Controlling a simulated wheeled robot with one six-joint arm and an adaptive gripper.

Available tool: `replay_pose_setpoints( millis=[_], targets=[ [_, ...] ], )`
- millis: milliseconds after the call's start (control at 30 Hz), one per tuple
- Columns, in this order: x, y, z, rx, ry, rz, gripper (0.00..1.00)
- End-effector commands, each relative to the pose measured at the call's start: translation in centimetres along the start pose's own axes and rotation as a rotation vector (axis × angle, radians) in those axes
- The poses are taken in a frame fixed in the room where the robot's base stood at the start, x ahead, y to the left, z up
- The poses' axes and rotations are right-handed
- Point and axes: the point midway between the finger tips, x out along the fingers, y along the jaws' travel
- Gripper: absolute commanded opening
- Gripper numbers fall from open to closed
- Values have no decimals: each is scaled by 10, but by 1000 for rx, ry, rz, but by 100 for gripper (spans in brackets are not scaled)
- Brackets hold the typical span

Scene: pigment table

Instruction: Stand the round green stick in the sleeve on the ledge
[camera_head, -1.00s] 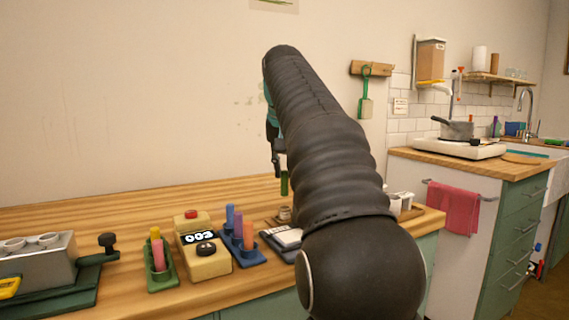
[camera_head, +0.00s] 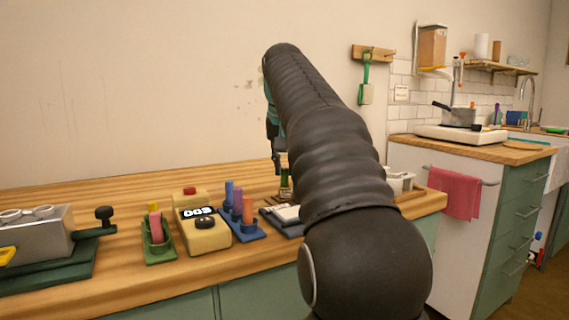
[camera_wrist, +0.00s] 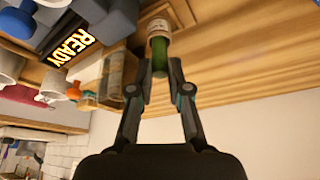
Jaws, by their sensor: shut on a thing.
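The round green stick (camera_wrist: 160,62) is upright between the two fingertips of my gripper (camera_wrist: 160,76) in the wrist view. My gripper is shut on it. The stick's far end meets the pale, ring-shaped sleeve (camera_wrist: 158,29); I cannot tell how deep it sits inside. In the head view my gripper (camera_head: 278,158) hangs low over the back of the table, beside my dark arm. The stick shows there as a small green piece (camera_head: 284,178) right above the sleeve (camera_head: 285,195). My arm hides part of that area.
On the wooden table (camera_head: 130,190) stand a green holder (camera_head: 158,254) with pink and yellow sticks, a yellow timer box (camera_head: 203,236) and a blue rack (camera_head: 245,236) with coloured sticks. A device with a READY display (camera_wrist: 72,46) lies close by in the wrist view.

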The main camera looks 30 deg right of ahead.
Motion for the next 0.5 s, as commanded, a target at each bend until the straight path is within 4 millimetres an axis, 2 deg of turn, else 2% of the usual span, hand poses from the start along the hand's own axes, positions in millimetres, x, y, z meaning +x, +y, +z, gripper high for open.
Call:
replay_pose_setpoints(
  millis=[133, 167, 267, 500],
  targets=[
    [0, 0, 0, 0, 0, 0, 0],
    [0, 0, 0, 0, 0, 0, 20],
    [0, 0, 0, 0, 0, 0, 44],
    [0, 0, 0, 0, 0, 0, 46]
  ],
)
